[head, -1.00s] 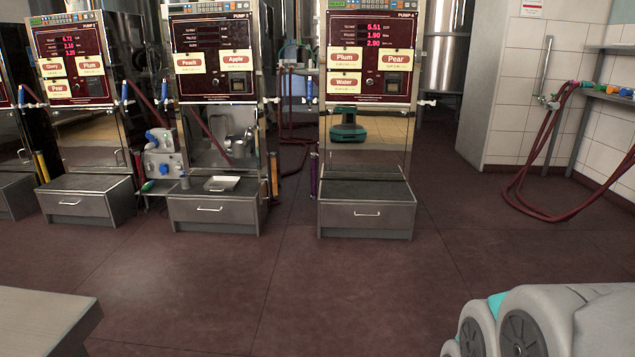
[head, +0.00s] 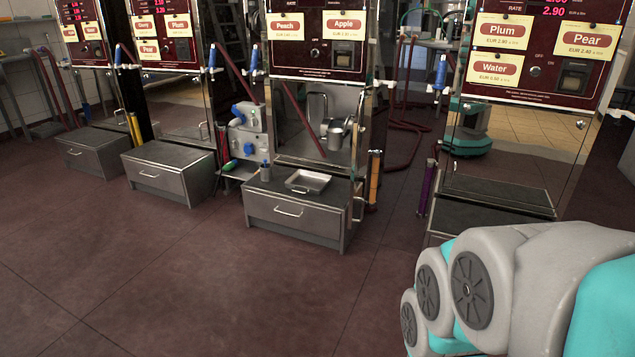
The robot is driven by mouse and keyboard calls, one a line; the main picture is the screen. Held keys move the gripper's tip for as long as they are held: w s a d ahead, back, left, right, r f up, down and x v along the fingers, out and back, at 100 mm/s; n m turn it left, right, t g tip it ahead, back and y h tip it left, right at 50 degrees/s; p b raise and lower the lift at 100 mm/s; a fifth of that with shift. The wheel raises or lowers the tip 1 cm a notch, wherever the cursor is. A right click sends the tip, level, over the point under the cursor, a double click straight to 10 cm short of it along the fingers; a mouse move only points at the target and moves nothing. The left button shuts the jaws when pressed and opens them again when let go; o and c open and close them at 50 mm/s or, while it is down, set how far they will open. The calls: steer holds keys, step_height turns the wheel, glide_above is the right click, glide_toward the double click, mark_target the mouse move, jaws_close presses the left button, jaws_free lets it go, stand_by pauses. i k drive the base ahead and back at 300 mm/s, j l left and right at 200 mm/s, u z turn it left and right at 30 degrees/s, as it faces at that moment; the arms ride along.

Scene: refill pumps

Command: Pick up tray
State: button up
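The tray (head: 307,181) is a small, shallow, silver metal tray. It lies flat on top of the grey step box (head: 297,212) in front of the Peach and Apple pump (head: 318,42). It looks empty. My folded arm fills the lower right of the head view, well apart from the tray. My gripper is not in view.
A side unit with hoses (head: 247,137) is beside the pump. Other step boxes (head: 170,169) line the pumps. The dark red floor (head: 200,285) in front is clear.

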mark_target(304, 181)
steer(key=i+j, duration=0.25)
steer(key=i, duration=0.25)
steer(key=i+j+u, duration=0.1)
steer(key=i+j, duration=0.15)
steer(key=i, duration=0.25)
steer(key=i+j, duration=0.15)
steer(key=i, duration=0.35)
steer(key=i+j+u, duration=0.1)
steer(key=i, duration=0.4)
steer(key=i+j, duration=0.3)
steer(key=i, duration=0.25)
